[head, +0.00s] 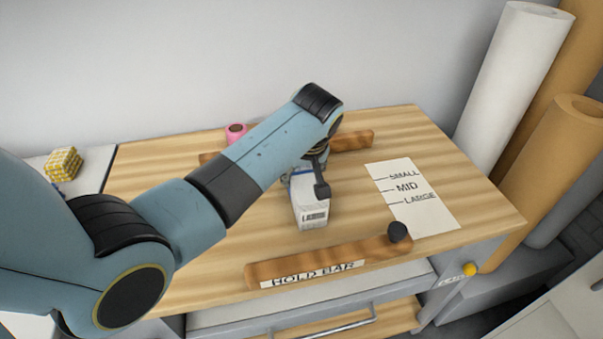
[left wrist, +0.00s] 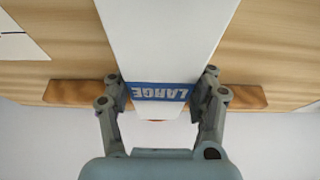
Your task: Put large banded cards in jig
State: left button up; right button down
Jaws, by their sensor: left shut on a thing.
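A white stack of cards (head: 311,212) with a barcode on its end is over the middle of the wooden bench. In the left wrist view its blue band (left wrist: 160,91) reads LARGE. My left gripper (head: 312,180) is shut on the stack at the band; the fingers (left wrist: 163,95) press on both sides. I cannot tell whether the stack touches the bench. A wooden bar (head: 375,255) marked HOLD BAR, with a black knob (head: 398,232), lies along the front. Another wooden bar (head: 355,140) lies behind, partly hidden by my arm. My right gripper is out of view.
A white sheet (head: 425,212) marked SMALL, MID and LARGE lies on the bench (head: 150,200) at right. A pink roll (head: 236,131) stands at the back. A yellow checked pack (head: 63,162) is at far left. Tall rolls (head: 515,80) stand beyond the right edge.

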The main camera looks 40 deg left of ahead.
pick_arm(q)
jog(key=shift+d+r, duration=0.15)
jog(key=o, duration=1.2)
jog(key=shift+f, duration=0.2)
jog(key=o, duration=0.4)
jog(key=shift+r, duration=0.3)
jog(key=p+v, duration=0.1)
jog(key=v, duration=1)
jog(key=shift+s+d+r, duration=0.1)
jog(key=shift+s+r, duration=0.1)
jog(key=shift+r, duration=0.1)
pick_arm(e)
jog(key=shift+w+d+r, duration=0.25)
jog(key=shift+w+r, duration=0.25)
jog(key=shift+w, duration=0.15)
